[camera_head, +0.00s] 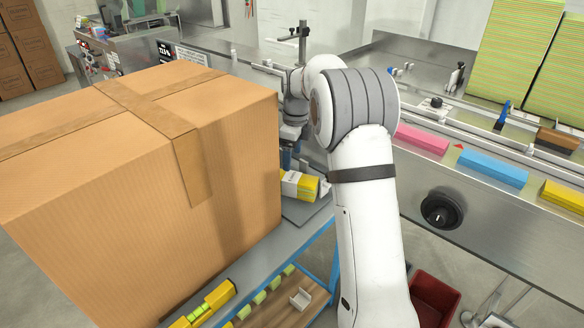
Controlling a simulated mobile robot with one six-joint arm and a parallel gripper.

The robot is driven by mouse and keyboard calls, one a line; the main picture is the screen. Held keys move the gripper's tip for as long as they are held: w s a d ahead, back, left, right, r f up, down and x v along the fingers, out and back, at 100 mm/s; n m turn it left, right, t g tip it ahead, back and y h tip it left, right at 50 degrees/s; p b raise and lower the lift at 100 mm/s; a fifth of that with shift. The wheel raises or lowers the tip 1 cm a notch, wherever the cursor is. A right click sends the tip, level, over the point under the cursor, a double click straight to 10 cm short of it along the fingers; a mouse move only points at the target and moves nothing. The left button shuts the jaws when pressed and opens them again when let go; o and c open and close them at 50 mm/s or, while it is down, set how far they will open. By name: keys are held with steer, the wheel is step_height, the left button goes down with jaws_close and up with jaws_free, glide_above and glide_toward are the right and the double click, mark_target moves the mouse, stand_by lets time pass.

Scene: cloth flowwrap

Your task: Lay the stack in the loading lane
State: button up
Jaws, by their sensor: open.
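A yellow stack with a white band (299,186) lies on a grey surface just right of the large carton, partly hidden by the carton and my arm. My gripper (290,158) is above and just behind the stack, mostly hidden by the carton's edge and my arm. It is open, and I cannot tell whether its fingers touch the stack. The steel machine's lane (440,158) runs along the right. Pink (422,139), blue (492,169) and yellow (564,196) pieces sit in a row along its near side.
A large cardboard carton (130,170) fills the left and blocks much of the view. A blue-framed bench (330,235) holds more yellow pieces (205,305) and a small white holder (300,298). A black knob (441,209) projects from the machine front. A red bin (434,296) stands below.

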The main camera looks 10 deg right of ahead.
steer(key=f+y, duration=0.1)
steer(key=f, duration=0.2)
steer(key=f+t+y, duration=0.1)
steer(key=f, duration=0.2)
steer(key=f+t+y+b, duration=0.1)
steer(key=f, duration=0.3)
steer(key=shift+w, duration=0.2)
steer(key=shift+r, duration=0.15)
steer(key=c, duration=1.2)
